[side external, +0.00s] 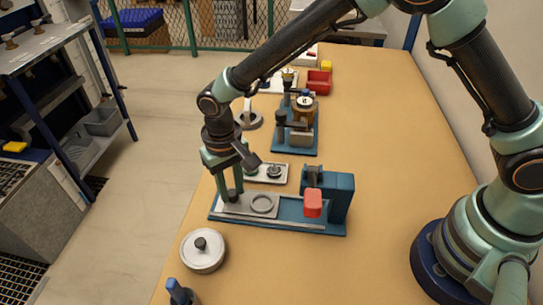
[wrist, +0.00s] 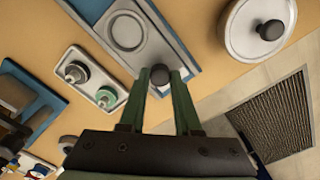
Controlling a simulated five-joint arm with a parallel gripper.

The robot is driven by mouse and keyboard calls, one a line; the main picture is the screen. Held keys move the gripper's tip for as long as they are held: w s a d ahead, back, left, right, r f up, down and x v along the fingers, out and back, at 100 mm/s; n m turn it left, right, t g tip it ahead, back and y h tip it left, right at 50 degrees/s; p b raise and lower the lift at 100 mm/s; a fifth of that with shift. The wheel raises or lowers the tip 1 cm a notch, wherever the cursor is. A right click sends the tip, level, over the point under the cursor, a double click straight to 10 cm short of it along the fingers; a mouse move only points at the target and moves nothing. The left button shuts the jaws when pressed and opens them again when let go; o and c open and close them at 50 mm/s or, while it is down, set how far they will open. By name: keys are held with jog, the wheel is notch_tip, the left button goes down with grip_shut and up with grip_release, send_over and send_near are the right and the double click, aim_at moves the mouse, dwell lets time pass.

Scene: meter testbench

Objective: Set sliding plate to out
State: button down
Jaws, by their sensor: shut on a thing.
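The sliding plate (side external: 263,205) is a flat grey plate with a round ring on it. It lies on a blue rail base (side external: 300,212), toward the left end, and also shows in the wrist view (wrist: 125,30). A dark round knob (wrist: 160,76) stands at the plate's near end in the wrist view. My gripper (side external: 232,194) reaches down over the plate's left end. In the wrist view its green fingers (wrist: 160,78) are shut on the knob, one on each side. The fingers partly hide the knob in the side view.
A red block (side external: 313,203) and blue upright housing (side external: 342,198) stand at the rail's right. A lidded round pot (side external: 202,252) is in front, a tray with two knobs (side external: 253,178) behind. A copper-topped device (side external: 303,110) stands farther back.

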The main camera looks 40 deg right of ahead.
jog(key=shift+w+a+r, duration=0.1)
jog(key=shift+w+a, duration=0.15)
jog(key=c, duration=0.7)
grip_release()
jog(key=shift+o, duration=0.5)
jog(key=shift+s, duration=0.1)
jog(key=shift+d, duration=0.1)
notch_tip(320, 180, up, 12)
